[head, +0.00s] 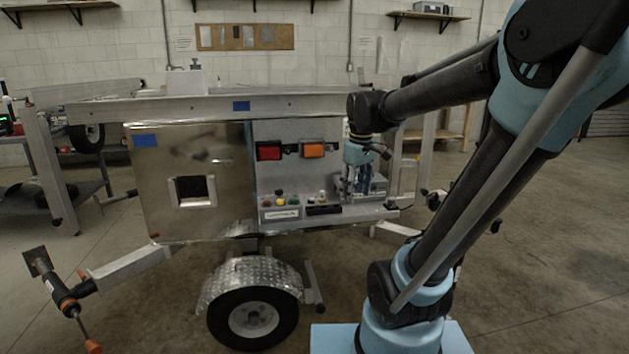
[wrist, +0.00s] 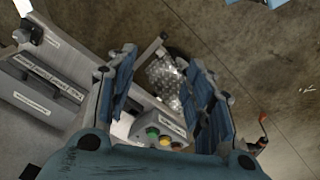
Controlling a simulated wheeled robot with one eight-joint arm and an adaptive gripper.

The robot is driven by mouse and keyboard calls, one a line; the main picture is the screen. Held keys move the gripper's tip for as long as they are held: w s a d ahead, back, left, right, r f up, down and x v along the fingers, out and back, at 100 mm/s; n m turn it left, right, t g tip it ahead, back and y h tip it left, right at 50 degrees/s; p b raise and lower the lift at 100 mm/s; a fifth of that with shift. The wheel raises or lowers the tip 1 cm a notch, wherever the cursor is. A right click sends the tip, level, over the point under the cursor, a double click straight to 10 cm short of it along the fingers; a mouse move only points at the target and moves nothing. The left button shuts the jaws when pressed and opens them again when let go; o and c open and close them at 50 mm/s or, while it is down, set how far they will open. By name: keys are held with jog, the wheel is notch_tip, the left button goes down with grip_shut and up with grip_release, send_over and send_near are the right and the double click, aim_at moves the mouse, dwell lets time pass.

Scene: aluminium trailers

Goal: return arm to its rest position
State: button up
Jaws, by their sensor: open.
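My gripper (head: 354,190) is at the end of my arm, in front of the right part of the trailer (head: 190,215) in the head view. It points down over the shelf that sticks out from the trailer's side. In the wrist view the two blue fingers of my gripper (wrist: 165,95) stand well apart with nothing between them. A control box with coloured buttons (wrist: 160,137) shows beyond and below the fingers. My arm reaches from the right of the head view across to the trailer. Whether the fingertips touch anything on the shelf cannot be told.
A box with coloured buttons (head: 280,207) sits on the shelf left of my gripper. Red (head: 269,151) and orange (head: 313,150) lights are on the panel above. A wheel (head: 253,318) with a metal fender (head: 250,272) is below. The concrete floor (head: 560,230) at right is clear.

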jog(key=s+d+f+m, duration=0.3)
jog(key=s+f+m, duration=0.1)
jog(key=s+f, duration=0.3)
jog(key=s+d+f+m, duration=0.3)
jog(key=s+f, duration=0.3)
jog(key=s, duration=0.2)
jog(key=shift+s+d+f+m+t, duration=0.3)
jog(key=shift+d+f+m+t, duration=0.05)
jog(key=shift+m+t, duration=0.05)
jog(key=shift+w+f, duration=0.2)
jog(key=shift+w, duration=0.3)
